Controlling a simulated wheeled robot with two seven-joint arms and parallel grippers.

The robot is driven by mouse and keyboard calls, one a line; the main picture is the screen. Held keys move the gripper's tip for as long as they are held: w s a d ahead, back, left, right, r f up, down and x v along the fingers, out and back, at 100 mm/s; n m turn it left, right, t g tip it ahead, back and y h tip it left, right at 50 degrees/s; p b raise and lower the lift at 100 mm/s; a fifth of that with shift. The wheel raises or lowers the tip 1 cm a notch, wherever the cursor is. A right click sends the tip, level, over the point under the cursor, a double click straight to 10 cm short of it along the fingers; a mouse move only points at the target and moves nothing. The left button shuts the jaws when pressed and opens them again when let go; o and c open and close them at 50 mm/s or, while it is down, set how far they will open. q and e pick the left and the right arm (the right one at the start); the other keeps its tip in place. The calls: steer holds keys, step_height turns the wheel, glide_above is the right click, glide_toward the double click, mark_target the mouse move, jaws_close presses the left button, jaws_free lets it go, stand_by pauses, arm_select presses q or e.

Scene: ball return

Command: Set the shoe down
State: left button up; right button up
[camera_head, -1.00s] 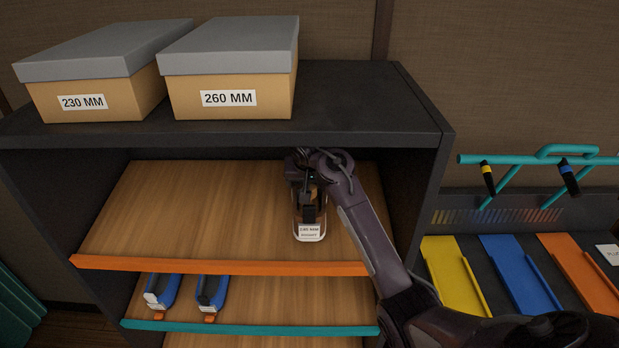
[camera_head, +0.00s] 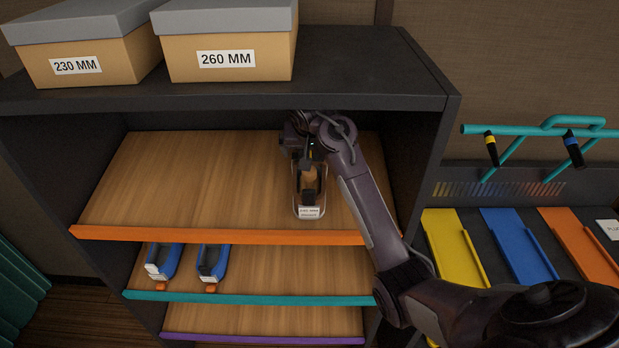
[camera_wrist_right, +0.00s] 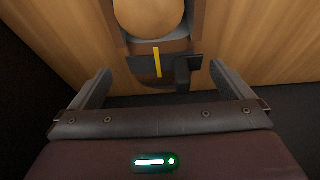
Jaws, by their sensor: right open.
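The shoe (camera_head: 309,197) rests on the orange-edged top shelf (camera_head: 180,185), right of its middle. A white size label faces the front; its number is too small to read surely. My right gripper (camera_head: 308,165) reaches in from the right, over the shoe's far part. In the right wrist view the gripper (camera_wrist_right: 163,82) is open, its two fingers spread apart. The shoe (camera_wrist_right: 155,15) shows there just beyond the fingers, with a round tan inside and a dark strap with a yellow strip. The fingertips are partly hidden in the head view. My left gripper is not in view.
Blue shoes (camera_head: 212,262) stand on the teal-edged shelf below. Boxes marked 230 MM (camera_head: 78,66) and 260 MM (camera_head: 226,59) sit on the cabinet top (camera_head: 350,70). The cabinet's right wall is close to my arm. The top shelf's left part is clear.

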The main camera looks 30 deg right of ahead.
mark_target(309, 182)
steer(key=s+a+b, duration=0.1)
steer(key=s, duration=0.2)
steer(key=s+a+b, duration=0.3)
steer(key=s+a, duration=0.1)
steer(key=s, duration=0.1)
steer(key=shift+s+a+f+b, duration=0.2)
steer(key=shift+s+a+b, duration=0.05)
steer(key=shift+s+b, duration=0.1)
steer(key=shift+s+a+r, duration=0.1)
steer(key=shift+s+a, duration=0.2)
steer(key=shift+s, duration=0.15)
